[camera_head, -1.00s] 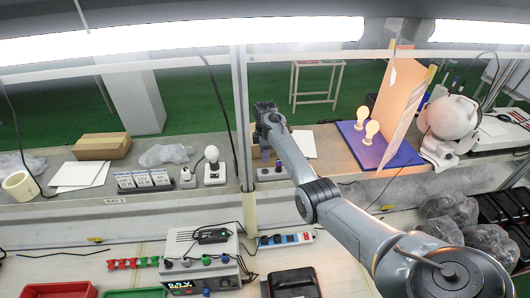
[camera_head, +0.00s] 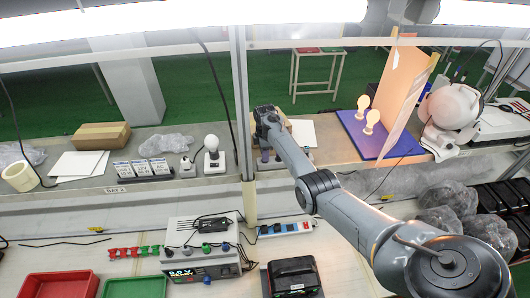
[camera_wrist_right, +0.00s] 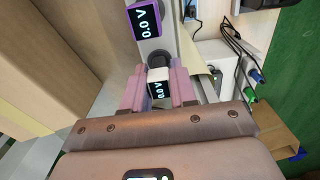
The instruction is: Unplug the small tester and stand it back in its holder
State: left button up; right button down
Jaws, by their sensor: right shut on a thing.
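My right gripper (camera_wrist_right: 158,92) is shut on a small white tester (camera_wrist_right: 158,84) with a dark screen reading 0.0 V, its pink fingers on either side. Beyond it in the wrist view is a larger purple tester (camera_wrist_right: 145,20), also reading 0.0 V. Both sit along a grey strip (camera_wrist_right: 151,48) with a dark round socket. I cannot tell whether the white tester is still seated in the strip. In the head view my right gripper (camera_head: 267,141) is over the back shelf beside the post, mostly hiding the testers. The holder cannot be made out with certainty. My left gripper is not in view.
The upright post (camera_head: 243,110) stands just left of the right gripper. A blue mat (camera_head: 385,138) with bulbs and a leaning board (camera_head: 400,85) lies to the right. A power supply (camera_head: 205,262), power strip (camera_head: 285,229) and black case (camera_head: 292,278) are on the front bench.

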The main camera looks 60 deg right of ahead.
dwell(0.5)
dwell(0.4)
jog(key=shift+f, duration=0.1)
dwell(0.6)
jog(key=c, duration=0.8)
grip_release()
